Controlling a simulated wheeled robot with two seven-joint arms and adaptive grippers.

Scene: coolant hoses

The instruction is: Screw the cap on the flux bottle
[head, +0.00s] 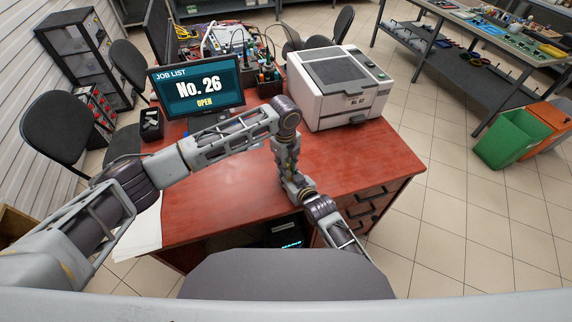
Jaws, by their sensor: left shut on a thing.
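I cannot pick out a flux bottle or a cap anywhere in this view. My left arm reaches in from the left over the desk, then bends down toward the front edge. My right gripper is not in view.
Green (508,138) and orange bins stand at right.

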